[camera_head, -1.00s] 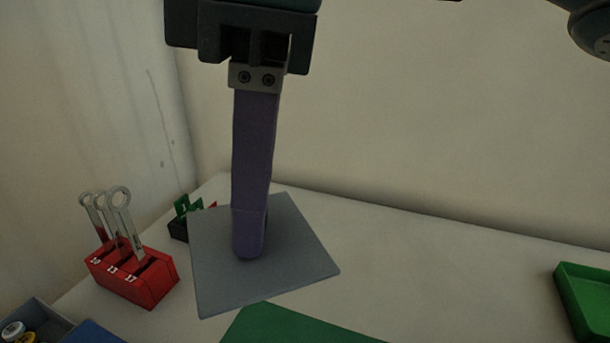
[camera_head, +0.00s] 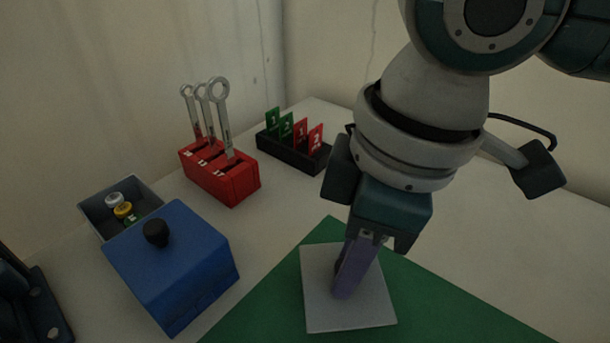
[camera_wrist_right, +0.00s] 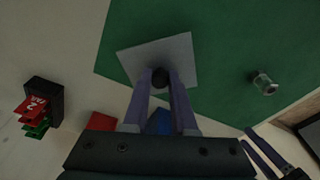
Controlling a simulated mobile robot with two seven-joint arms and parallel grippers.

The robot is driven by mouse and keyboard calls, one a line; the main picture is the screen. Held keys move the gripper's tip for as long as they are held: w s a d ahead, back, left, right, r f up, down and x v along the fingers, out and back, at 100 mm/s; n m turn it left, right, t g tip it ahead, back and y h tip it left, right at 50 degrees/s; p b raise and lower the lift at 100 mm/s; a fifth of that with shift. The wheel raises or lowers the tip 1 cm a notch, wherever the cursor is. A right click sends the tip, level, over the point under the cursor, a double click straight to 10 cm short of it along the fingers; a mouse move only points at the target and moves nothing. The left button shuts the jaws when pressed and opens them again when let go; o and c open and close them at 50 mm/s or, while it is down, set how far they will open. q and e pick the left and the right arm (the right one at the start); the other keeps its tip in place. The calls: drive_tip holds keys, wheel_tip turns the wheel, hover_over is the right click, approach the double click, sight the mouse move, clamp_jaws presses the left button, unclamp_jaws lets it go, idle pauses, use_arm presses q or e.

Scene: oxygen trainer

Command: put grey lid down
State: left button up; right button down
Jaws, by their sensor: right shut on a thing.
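The grey lid (camera_head: 335,314) is a flat square plate over the green mat. My right gripper (camera_head: 347,290) is shut on its dark knob, which shows between the purple fingers in the wrist view (camera_wrist_right: 160,78). The grey lid fills the upper middle of that view (camera_wrist_right: 180,50). I cannot tell whether it touches the mat or hangs just above. My left gripper (camera_wrist_right: 257,136) shows at the lower right of the wrist view, empty, its fingers apart.
A green mat (camera_head: 440,305) covers the front table. A blue-lidded box (camera_head: 185,265), an open grey box (camera_head: 90,210) with small capped items, a red wrench holder (camera_head: 235,185) and a black card rack (camera_head: 285,150) stand left. A small cylinder (camera_wrist_right: 264,82) is on the mat.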

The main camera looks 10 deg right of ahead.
use_arm(q)
drive_tip(key=shift+f, duration=0.35)
use_arm(e)
wheel_tip(320, 180, down, 3)
drive_tip(key=shift+r, duration=0.15)
use_arm(q)
drive_tip(key=shift+a, duration=0.1)
use_arm(e)
drive_tip(key=c, duration=0.7)
unclamp_jaws()
